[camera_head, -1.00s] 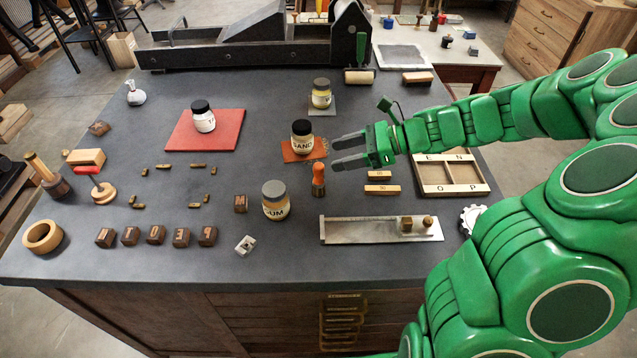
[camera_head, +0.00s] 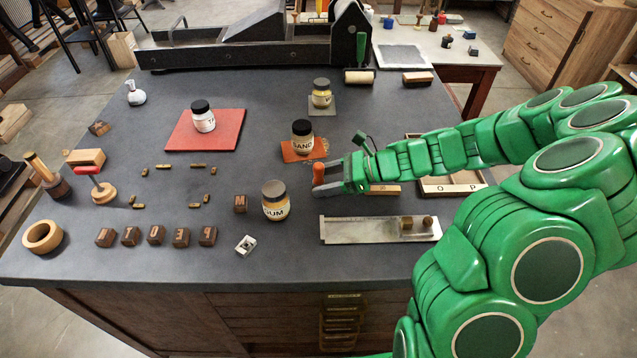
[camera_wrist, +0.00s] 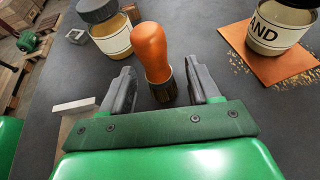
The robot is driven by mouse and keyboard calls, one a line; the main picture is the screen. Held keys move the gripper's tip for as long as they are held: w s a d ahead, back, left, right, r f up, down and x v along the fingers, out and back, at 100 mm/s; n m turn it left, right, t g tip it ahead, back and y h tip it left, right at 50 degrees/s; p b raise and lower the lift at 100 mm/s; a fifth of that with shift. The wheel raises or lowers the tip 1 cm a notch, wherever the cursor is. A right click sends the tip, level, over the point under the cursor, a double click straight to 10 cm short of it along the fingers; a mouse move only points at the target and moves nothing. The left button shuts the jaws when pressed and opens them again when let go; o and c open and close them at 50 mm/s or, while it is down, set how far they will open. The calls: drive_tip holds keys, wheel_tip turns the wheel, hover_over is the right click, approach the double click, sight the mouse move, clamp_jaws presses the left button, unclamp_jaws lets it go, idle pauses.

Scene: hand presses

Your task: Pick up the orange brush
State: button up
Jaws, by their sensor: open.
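The orange brush (camera_head: 318,173) stands upright on the dark table, between the GUM jar and the SAND jar. In the wrist view the brush (camera_wrist: 151,55) shows its rounded orange handle and dark lower end. My gripper (camera_head: 325,185) is low over the table at the brush. In the wrist view my gripper (camera_wrist: 162,80) is open, with one grey finger on each side of the brush and visible gaps. The brush's lower part is partly hidden by the fingers in the head view.
The GUM jar (camera_head: 275,203) stands close to the left of the brush. The SAND jar (camera_head: 302,138) stands behind it on an orange mat (camera_head: 291,156). A metal composing stick (camera_head: 370,230) lies in front. Wooden type blocks (camera_head: 181,237) lie farther left.

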sight(321, 181)
drive_tip(key=shift+x, duration=1.7)
drive_tip(key=shift+r, duration=0.1)
drive_tip(key=c, duration=1.1)
drive_tip(key=shift+r, duration=0.4)
drive_tip(key=r, duration=0.3)
drive_tip(key=shift+s+d+r, duration=0.1)
drive_tip(key=shift+s, duration=0.25)
drive_tip(key=s+d+r, duration=0.3)
drive_tip(key=s+r, duration=0.6)
drive_tip(key=s, duration=0.4)
drive_tip(key=shift+d, duration=0.25)
